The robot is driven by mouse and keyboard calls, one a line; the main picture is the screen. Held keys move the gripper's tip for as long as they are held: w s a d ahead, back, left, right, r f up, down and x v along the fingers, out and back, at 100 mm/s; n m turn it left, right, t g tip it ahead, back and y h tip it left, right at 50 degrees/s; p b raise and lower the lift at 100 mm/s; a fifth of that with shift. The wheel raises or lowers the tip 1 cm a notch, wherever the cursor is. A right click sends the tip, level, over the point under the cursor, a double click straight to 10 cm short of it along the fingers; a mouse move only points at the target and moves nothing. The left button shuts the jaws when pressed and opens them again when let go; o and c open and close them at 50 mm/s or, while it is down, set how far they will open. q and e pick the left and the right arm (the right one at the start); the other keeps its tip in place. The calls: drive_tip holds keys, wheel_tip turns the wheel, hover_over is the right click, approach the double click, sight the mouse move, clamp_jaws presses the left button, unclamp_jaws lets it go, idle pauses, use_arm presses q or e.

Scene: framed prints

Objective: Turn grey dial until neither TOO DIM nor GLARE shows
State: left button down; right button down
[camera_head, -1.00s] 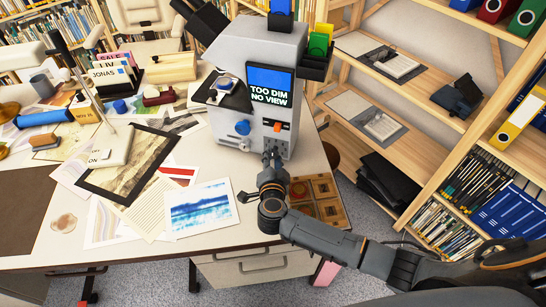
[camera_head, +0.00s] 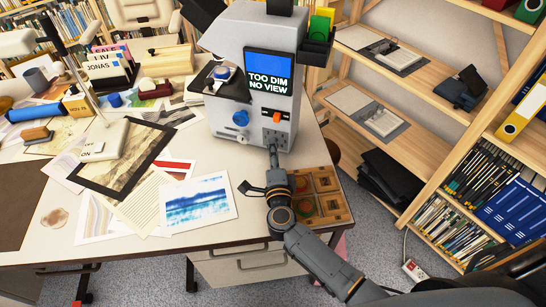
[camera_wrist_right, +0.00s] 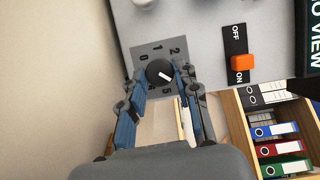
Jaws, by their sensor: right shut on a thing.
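The pale grey viewer machine (camera_head: 225,60) stands on the desk. Its screen (camera_head: 268,82) reads TOO DIM NO VIEW; GLARE does not show. In the right wrist view the dial (camera_wrist_right: 159,72) is a dark grey knob with a white pointer mark slanting down to the right, on a grey plate (camera_wrist_right: 150,50) with numbers round it. My right gripper (camera_wrist_right: 160,80) is shut on the dial, one finger on each side. In the head view the gripper (camera_head: 272,148) reaches the machine's lower front and hides most of the dial. My left gripper is not in view.
An orange switch (camera_wrist_right: 243,62) sits by the dial, near the ON label. A blue knob (camera_head: 240,118) is to its left on the machine front. Prints, including a blue one (camera_head: 197,203), cover the desk. Wooden shelves (camera_head: 410,150) stand to the right.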

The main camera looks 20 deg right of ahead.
drive_tip(key=shift+f+m+b, duration=0.2)
drive_tip(key=shift+m+b, duration=0.1)
idle(0.4)
drive_tip(key=c, duration=1)
unclamp_jaws()
drive_tip(key=shift+r, duration=0.1)
drive_tip(key=v, duration=1.2)
drive_tip(key=shift+s, duration=0.1)
